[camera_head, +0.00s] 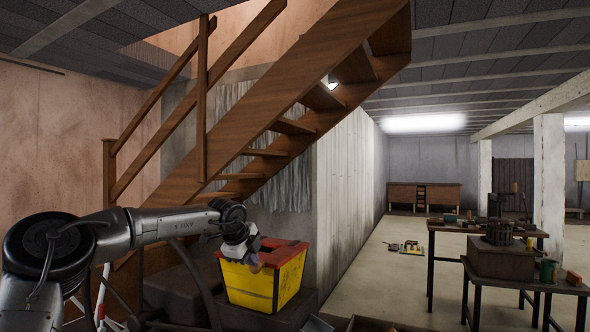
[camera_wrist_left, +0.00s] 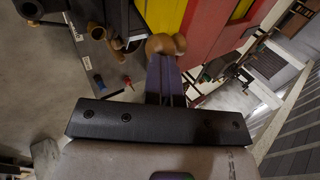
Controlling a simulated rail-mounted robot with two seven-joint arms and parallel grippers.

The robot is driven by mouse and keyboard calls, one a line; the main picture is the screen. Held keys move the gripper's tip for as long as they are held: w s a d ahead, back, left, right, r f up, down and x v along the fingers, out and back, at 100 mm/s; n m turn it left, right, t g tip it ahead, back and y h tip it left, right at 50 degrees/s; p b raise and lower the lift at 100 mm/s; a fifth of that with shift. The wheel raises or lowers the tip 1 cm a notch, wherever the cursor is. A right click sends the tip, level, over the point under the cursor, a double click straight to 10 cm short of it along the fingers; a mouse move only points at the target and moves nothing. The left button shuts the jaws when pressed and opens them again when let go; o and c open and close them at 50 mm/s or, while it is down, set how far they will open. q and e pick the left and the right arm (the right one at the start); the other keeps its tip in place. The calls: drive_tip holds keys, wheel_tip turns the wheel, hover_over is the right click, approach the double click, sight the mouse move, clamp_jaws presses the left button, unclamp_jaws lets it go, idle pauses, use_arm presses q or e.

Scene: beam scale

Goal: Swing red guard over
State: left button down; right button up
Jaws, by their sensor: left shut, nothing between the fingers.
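The red guard appears to be the red part (camera_head: 289,254) along the top of a yellow box (camera_head: 247,284); I cannot tell how it is hinged. In the left wrist view the red part (camera_wrist_left: 207,30) is a broad panel at the top, beside a yellow face (camera_wrist_left: 164,14). My left gripper (camera_head: 256,266) is at the upper front of the box, its brown tips together and empty. In the left wrist view the gripper (camera_wrist_left: 166,45) overlaps the edge between yellow and red; I cannot tell whether it touches. My right gripper is out of view.
The box stands on a dark base under a wooden staircase (camera_head: 262,110). A pale panelled wall (camera_head: 340,190) rises behind it. Workbenches with tools (camera_head: 488,228) stand at the right. Open floor (camera_head: 385,275) lies between, with small items (camera_head: 405,247) further back.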

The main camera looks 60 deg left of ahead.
use_arm(q)
drive_tip(key=shift+a+f, duration=0.15)
drive_tip(key=shift+f, duration=0.75)
drive_tip(key=shift+r, duration=0.1)
drive_tip(key=p+v, duration=0.2)
drive_tip(key=v, duration=1.1)
drive_tip(key=shift+s+d, duration=0.45)
drive_tip(key=shift+d, duration=0.05)
